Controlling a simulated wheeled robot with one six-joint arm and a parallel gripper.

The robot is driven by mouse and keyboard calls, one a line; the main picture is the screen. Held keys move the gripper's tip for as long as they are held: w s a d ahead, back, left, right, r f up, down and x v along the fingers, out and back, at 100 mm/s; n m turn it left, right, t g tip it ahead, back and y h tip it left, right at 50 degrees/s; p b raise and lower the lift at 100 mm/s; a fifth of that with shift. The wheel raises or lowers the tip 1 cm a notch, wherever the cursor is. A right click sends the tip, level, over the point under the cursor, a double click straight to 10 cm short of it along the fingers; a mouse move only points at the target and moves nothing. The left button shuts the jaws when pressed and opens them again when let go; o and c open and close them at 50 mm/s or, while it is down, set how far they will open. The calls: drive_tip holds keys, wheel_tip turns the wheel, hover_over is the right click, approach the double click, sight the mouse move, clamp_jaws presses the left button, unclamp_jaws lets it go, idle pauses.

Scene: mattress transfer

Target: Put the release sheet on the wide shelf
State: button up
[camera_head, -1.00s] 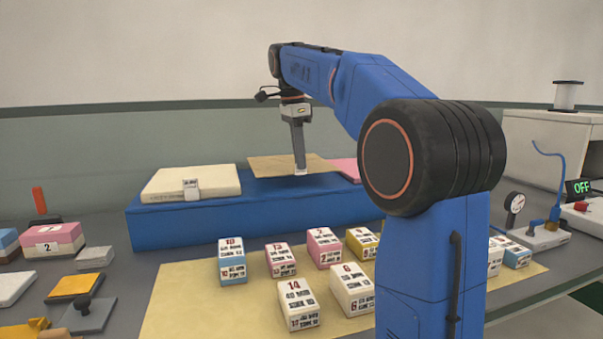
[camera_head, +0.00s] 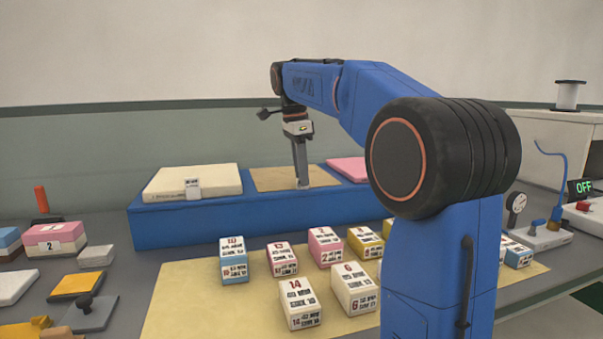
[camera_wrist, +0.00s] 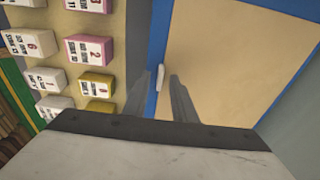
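The release sheet, a flat tan sheet (camera_head: 286,176), lies on top of the long blue wide shelf (camera_head: 180,225), between a cream mattress and a pink one. It also fills much of the wrist view (camera_wrist: 235,60), with the blue of the shelf (camera_wrist: 157,38) along its edges. My gripper (camera_head: 302,184) points down at the sheet's front edge. In the wrist view its fingertips (camera_wrist: 166,76) are close together at a small white tab on that edge, and appear to hold it. The exact contact is partly hidden.
The cream mattress (camera_head: 193,180) lies left of the sheet and the pink one (camera_head: 350,168) right of it. Several numbered blocks stand on a yellow mat (camera_head: 190,295) in front of the shelf. A gauge device (camera_head: 540,234) is at the right.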

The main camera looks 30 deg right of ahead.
wheel_tip(320, 180, up, 12)
drive_tip(key=a, duration=0.1)
drive_tip(key=shift+a, duration=0.2)
idle(0.4)
drive_tip(key=shift+r, duration=0.1)
idle(0.4)
